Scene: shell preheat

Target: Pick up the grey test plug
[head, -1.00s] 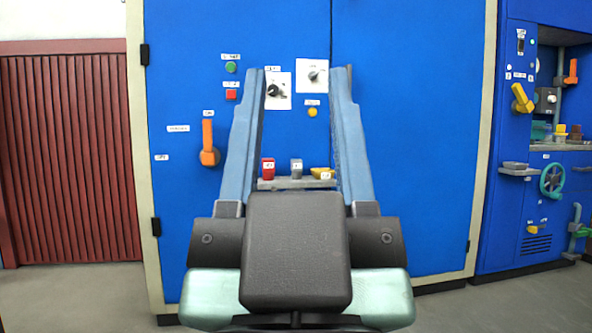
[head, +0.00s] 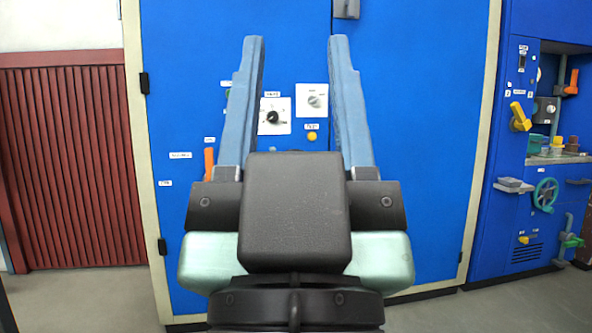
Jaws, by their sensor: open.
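The grey test plug is not visible now; the small shelf where a grey plug stood a second ago is hidden behind the body of my gripper. My gripper (head: 297,42) is open and empty, with its two blue fingers pointing up and away, spread wide in front of the blue cabinet (head: 420,150). Between the fingers I see only the cabinet front with its dials. The distance from the fingers to the cabinet is hard to tell.
A black dial (head: 273,117), a grey dial (head: 314,99) and a yellow button (head: 312,136) are on the cabinet front. An orange handle (head: 209,161) is partly covered on the left. A second blue unit (head: 540,215) with a green handwheel (head: 546,195) stands at right.

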